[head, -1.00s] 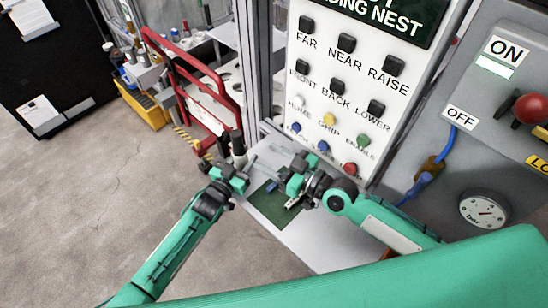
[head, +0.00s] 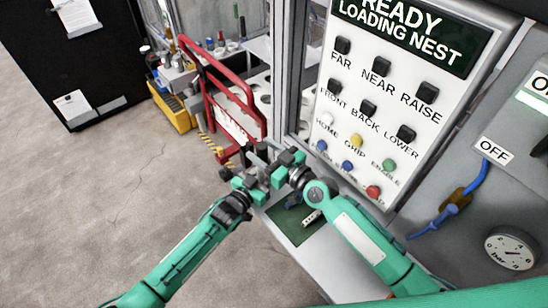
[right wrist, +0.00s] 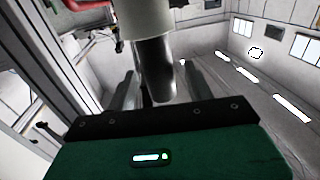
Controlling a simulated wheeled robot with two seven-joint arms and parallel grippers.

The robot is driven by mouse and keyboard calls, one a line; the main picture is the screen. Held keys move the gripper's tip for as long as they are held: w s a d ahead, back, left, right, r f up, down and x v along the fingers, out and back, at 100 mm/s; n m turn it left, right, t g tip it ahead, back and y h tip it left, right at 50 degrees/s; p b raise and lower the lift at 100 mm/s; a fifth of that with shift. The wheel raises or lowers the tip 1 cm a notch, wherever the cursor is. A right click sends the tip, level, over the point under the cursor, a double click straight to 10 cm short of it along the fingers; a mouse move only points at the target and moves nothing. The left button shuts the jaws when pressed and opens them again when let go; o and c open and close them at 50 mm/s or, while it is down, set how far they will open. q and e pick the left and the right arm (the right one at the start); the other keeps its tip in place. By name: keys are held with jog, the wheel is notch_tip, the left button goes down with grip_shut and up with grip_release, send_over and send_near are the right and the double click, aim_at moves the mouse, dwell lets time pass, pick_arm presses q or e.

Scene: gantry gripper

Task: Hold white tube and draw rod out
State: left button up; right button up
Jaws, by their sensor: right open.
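In the right wrist view a white tube (right wrist: 150,17) comes in from the top, and a dark metal rod (right wrist: 156,72) sticks out of its end toward my right gripper (right wrist: 162,92). The two fingers of my right gripper stand apart on either side of the rod, with gaps showing. In the head view my right gripper (head: 278,165) is close to my left gripper (head: 254,167), both raised above the bench. My left gripper appears shut on the white tube, but its fingertips are small and partly hidden there.
A green mat (head: 288,224) with small parts lies on the pale bench. The control panel (head: 385,60) with coloured buttons rises close to my right arm. A red frame (head: 245,112) stands just beyond the grippers, at left. Open floor lies at left.

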aim_at(262, 145)
jog(key=shift+w+a, duration=0.2)
jog(key=shift+w, duration=0.05)
grip_shut()
pick_arm(q)
jog(key=shift+f, duration=0.1)
pick_arm(e)
jog(key=shift+r, duration=1.75)
jog(key=shift+r, duration=1.55)
jog(key=shift+r, duration=1.3)
jog(key=shift+r, duration=0.1)
